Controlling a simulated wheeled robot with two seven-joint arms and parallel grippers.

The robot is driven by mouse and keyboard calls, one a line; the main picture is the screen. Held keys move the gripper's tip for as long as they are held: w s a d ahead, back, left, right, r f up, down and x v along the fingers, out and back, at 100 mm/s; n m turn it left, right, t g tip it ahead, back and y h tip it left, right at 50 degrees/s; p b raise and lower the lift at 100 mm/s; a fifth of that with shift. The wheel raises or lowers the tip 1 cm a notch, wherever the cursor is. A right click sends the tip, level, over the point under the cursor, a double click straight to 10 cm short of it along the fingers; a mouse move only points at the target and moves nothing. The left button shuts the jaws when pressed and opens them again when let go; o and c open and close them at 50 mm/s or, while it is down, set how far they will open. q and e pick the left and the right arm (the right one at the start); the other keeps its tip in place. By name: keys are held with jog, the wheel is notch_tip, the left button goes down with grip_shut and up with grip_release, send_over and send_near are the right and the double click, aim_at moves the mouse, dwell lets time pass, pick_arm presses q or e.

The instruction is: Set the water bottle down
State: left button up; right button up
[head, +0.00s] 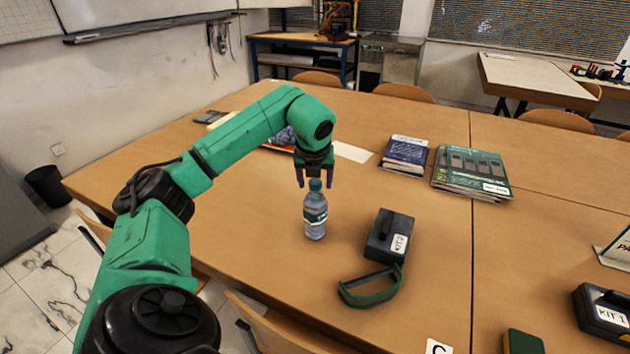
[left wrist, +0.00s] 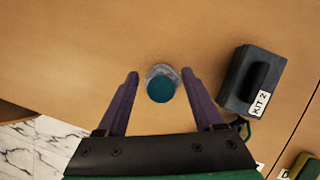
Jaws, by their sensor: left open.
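The water bottle (head: 315,214) stands upright on the wooden table (head: 250,215), clear with a blue label and a teal cap. My left gripper (head: 315,178) is right above it, pointing down, its fingers apart around the cap's level. My right gripper is not in view.
Another box, KIT 1 (head: 604,313), is at right. Table left of the bottle is clear.

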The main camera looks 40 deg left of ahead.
pick_arm(q)
jog(key=v, duration=1.2)
jog(key=shift+p, duration=0.4)
jog(key=shift+r, duration=0.15)
